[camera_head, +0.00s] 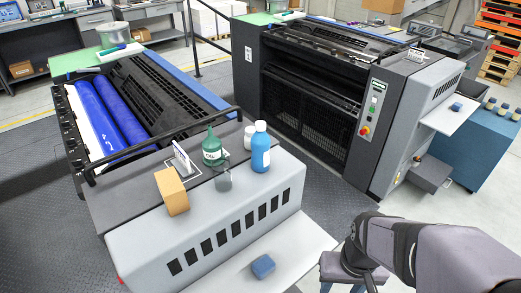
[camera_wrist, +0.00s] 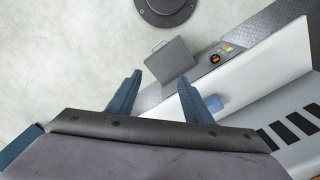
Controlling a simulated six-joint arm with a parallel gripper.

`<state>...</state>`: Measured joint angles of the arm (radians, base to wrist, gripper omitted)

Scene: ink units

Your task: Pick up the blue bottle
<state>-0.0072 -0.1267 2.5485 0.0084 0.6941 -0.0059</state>
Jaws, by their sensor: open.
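The blue bottle (camera_head: 261,147) with a white cap stands upright on top of the grey machine housing in the head view. It is not visible in the wrist view. My gripper (camera_head: 342,288) is at the bottom edge of the head view, right of and well apart from the bottle, with the fingertips cut off. In the wrist view my gripper (camera_wrist: 159,77) shows two blue fingers spread apart with nothing between them.
A blue block (camera_head: 263,266) lies on the white shelf (camera_head: 300,248) below. Another press (camera_head: 310,95) stands behind.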

